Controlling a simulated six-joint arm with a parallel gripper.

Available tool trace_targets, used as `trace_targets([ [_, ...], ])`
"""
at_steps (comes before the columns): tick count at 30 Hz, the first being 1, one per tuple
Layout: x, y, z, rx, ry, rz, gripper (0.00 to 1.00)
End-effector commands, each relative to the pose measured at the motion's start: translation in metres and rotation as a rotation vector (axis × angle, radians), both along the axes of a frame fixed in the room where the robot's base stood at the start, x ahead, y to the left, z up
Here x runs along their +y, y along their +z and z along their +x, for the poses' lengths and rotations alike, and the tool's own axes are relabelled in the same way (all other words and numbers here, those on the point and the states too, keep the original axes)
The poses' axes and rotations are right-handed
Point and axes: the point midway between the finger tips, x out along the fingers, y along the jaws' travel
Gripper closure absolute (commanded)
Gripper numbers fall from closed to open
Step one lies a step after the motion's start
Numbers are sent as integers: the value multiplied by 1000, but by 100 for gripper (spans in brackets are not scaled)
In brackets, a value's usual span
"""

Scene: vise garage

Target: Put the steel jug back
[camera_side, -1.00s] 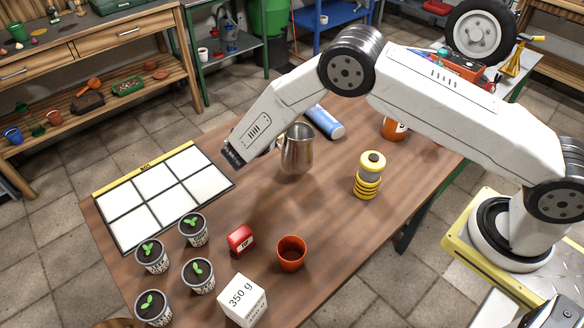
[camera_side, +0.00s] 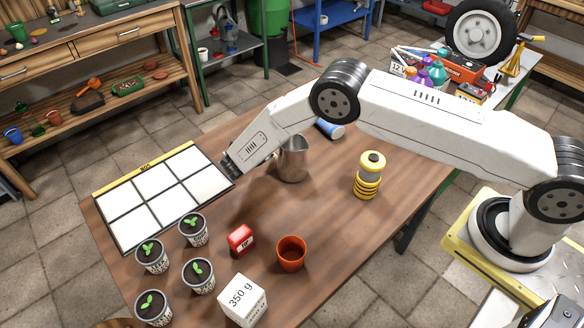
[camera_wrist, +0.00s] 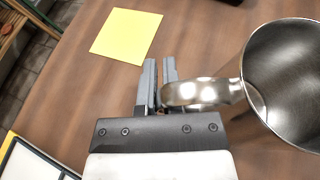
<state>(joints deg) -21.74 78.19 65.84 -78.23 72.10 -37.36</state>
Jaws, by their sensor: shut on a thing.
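The steel jug (camera_side: 292,160) is upright at the middle of the wooden table, with its base at or very close to the tabletop; I cannot tell if it touches. In the wrist view the jug (camera_wrist: 292,85) is at the right, its open mouth showing an empty inside. My gripper (camera_wrist: 160,65) is shut on the jug's handle (camera_wrist: 205,92), with the handle's outer end between the fingers. In the side view my arm hides the fingers and handle. A flat yellow square (camera_wrist: 126,36) lies on the table beyond my fingertips, apart from the jug.
A white-panelled tray (camera_side: 112,223) lies left. Potted seedlings (camera_side: 198,276), a red box (camera_side: 240,238), an orange pot (camera_side: 291,254) and a 350 g block (camera_side: 242,300) stand in front. A yellow ringed stack (camera_side: 369,175) stands right; a blue cylinder (camera_side: 330,129) is behind, partly hidden.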

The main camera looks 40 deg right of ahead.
Motion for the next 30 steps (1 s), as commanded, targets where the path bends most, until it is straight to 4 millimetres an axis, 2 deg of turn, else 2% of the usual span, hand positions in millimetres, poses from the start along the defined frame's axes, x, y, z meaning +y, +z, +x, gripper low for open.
trace_targets([
  [14, 0, -6, 0, -1, 1, -1, 100],
  [15, 0, -6, 0, -1, 1, 0, 79],
  [17, 0, -6, 0, -1, 1, 0, 60],
  [18, 0, -6, 0, -1, 1, 0, 57],
  [30, 0, -4, 0, -1, 1, 0, 57],
])
